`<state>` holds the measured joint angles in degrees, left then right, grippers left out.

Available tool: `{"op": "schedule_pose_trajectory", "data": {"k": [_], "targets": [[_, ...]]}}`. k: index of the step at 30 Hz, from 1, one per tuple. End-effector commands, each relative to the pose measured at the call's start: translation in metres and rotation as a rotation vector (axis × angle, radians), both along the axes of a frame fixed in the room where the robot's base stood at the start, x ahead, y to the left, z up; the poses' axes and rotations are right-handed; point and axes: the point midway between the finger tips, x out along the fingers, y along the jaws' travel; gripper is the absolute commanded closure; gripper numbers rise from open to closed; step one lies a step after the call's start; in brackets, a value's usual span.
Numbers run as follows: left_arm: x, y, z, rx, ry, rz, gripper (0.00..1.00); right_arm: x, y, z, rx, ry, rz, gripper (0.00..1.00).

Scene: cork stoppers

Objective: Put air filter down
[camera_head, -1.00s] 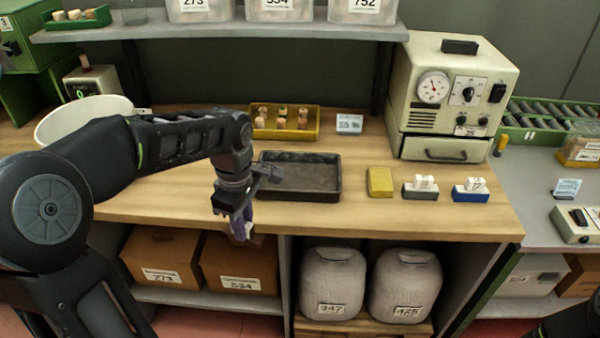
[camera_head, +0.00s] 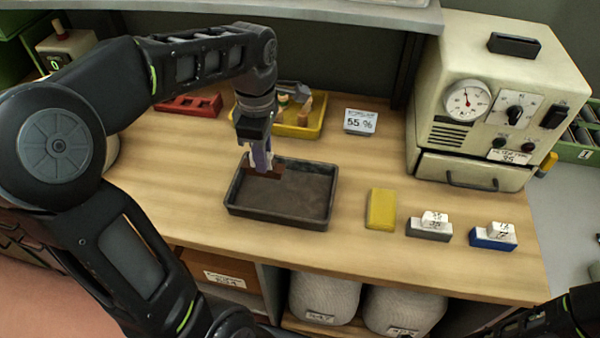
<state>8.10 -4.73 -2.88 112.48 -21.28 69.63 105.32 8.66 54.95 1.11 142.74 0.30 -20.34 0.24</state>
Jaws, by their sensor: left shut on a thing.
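My left gripper (camera_head: 262,164) points down over the back left part of a shallow dark tray (camera_head: 232,210). It is shut on a small, flat, reddish-brown piece (camera_head: 275,175), which I take to be the air filter. The fingers hide part of the piece. It is at or just above the tray's rim height; I cannot tell if it touches the tray. The rest of the tray looks empty. Part of my right arm shows at the bottom right corner, but its gripper is not visible.
A yellow tray (camera_head: 312,130) with cork stoppers and a red rack (camera_head: 190,105) stand behind. A yellow block (camera_head: 381,209), a grey-based block (camera_head: 428,233) and a blue-based block (camera_head: 492,239) lie to the right. A cream machine (camera_head: 480,100) stands at the back right.

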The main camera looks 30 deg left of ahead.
Motion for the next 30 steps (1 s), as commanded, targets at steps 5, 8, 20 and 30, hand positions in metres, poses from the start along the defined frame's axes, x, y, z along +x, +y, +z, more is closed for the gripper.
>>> {"op": "schedule_pose_trajectory", "data": {"k": [5, 8, 20, 30], "targets": [[0.0, 0.0, 0.0, 0.0, 0.0, 0.0, 1.0, -0.001, 0.0, 0.0, 0.0, 0.002, 0.001, 0.64], [0.0, 0.0, 0.0, 0.0, 0.0, 0.0, 1.0, -0.001, 0.0, 0.0, 0.0, 0.002, 0.001, 0.64], [-0.001, 0.0, -0.039, -0.002, 0.005, -0.001, 1.0, -0.001, 0.0, 0.005, 0.0, 0.003, 0.0, 0.64], [0.0, 0.0, -0.063, 0.0, -0.001, -0.001, 1.0, -0.002, 0.0, 0.006, -0.002, 0.005, 0.0, 0.64]]}}
